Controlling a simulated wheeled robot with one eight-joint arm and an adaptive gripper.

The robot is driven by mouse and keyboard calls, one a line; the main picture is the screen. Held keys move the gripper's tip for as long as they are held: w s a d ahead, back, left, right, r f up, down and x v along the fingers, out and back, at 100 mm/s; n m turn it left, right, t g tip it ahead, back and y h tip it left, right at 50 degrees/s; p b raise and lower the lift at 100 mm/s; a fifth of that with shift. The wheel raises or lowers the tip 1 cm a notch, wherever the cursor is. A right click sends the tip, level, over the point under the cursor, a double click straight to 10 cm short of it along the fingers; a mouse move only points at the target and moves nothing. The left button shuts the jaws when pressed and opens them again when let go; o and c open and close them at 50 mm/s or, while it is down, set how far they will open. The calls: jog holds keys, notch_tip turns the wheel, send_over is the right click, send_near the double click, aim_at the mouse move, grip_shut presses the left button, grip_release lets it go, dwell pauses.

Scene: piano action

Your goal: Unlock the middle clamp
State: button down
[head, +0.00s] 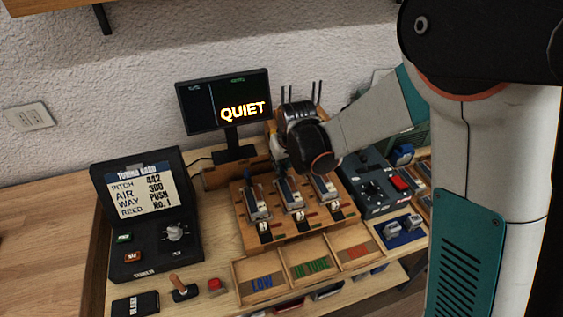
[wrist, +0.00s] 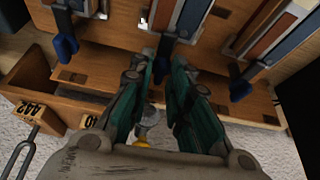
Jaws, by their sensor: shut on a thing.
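Three clamps with metal and blue bars stand in a row on a wooden bench block (head: 298,229). The middle clamp (head: 290,194) is between the left clamp (head: 257,202) and the right clamp (head: 324,187). In the wrist view, my gripper (wrist: 163,66) is at the middle clamp (wrist: 192,16), its fingers closed around that clamp's blue lever. The left blue lever (wrist: 66,45) and right blue lever (wrist: 239,88) stand free on either side. In the head view, my wrist hides the fingers.
A monitor (head: 224,100) reading QUIET stands behind the block at left. A dark tuning console (head: 150,215) is further left, and a dark switch box (head: 375,187) is close on the right. Labelled wooden trays (head: 262,297) lie in front.

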jog(key=n, duration=0.2)
jog(key=n+g+y, duration=0.1)
jog(key=n, duration=0.1)
jog(key=n+y, duration=0.1)
jog(key=n, duration=0.1)
jog(key=shift+w+d+b, duration=0.2)
jog(key=shift+d+b, duration=0.05)
jog(key=shift+b, duration=0.15)
jog(key=n+g, duration=0.1)
jog(key=n, duration=0.1)
jog(key=n+g, duration=0.1)
jog(key=n, duration=0.2)
jog(key=shift+w+y, duration=0.15)
jog(key=shift+y, duration=0.15)
jog(key=n+g, duration=0.1)
jog(key=n, duration=0.3)
jog(key=n+g, duration=0.1)
jog(key=n, duration=0.1)
jog(key=shift+w+g, duration=0.25)
jog(key=shift+g, duration=0.05)
jog(key=shift+n, duration=0.4)
jog(key=c, duration=1.7)
grip_release()
jog(key=v, duration=1.2)
jog(key=shift+w, duration=0.1)
